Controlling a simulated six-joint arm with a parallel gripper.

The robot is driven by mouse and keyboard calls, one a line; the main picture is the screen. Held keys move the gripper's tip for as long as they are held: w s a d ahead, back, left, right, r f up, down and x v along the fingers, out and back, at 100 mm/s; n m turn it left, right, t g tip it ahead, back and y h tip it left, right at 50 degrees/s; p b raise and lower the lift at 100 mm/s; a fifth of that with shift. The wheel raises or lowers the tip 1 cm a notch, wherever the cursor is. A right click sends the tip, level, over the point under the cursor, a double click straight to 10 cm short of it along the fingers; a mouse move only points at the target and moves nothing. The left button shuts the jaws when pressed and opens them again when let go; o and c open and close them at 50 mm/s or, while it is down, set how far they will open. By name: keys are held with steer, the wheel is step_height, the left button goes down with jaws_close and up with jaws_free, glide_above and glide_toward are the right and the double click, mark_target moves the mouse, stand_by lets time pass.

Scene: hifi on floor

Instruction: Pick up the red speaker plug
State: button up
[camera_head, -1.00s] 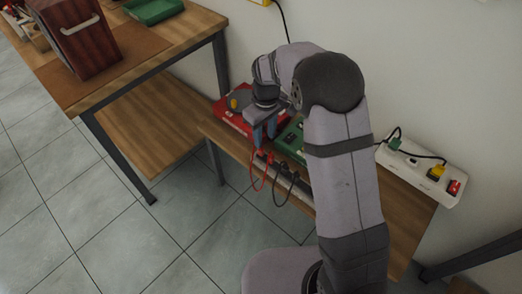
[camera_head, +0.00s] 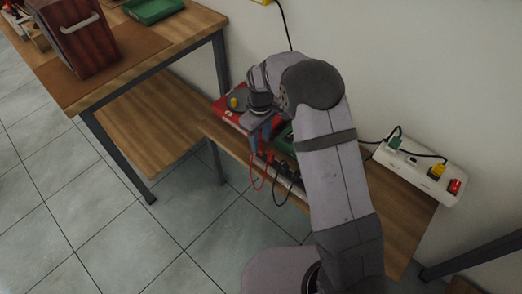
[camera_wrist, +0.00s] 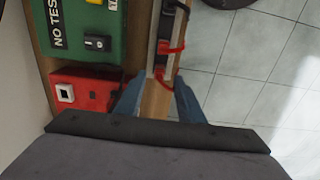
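My gripper (camera_head: 265,133) has blue fingers pointing down at the front edge of the low bench. In the wrist view its two fingers (camera_wrist: 158,88) stand apart with bare wood showing between them, so it is open and empty. The red speaker plug (camera_wrist: 160,73) shows small, in a pale rail just beyond the fingertips, with a red lead (camera_wrist: 174,49) beside it. In the head view the red lead (camera_head: 259,182) hangs in a loop from the rail below my gripper; the plug itself is hard to make out there. I cannot see the fingers touching the plug.
Black plugs and a black lead (camera_head: 284,194) are right of the red lead. A red box (camera_wrist: 85,92) and a green box (camera_wrist: 85,35) stand on the bench behind the rail. A white power strip (camera_head: 418,172) lies at the right. A taller table (camera_head: 130,60) stands left.

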mark_target(261, 147)
steer(key=shift+d+f, duration=0.1)
steer(key=shift+f, duration=1.65)
steer(key=shift+c, duration=0.3)
jaws_close()
steer(key=shift+r, duration=0.1)
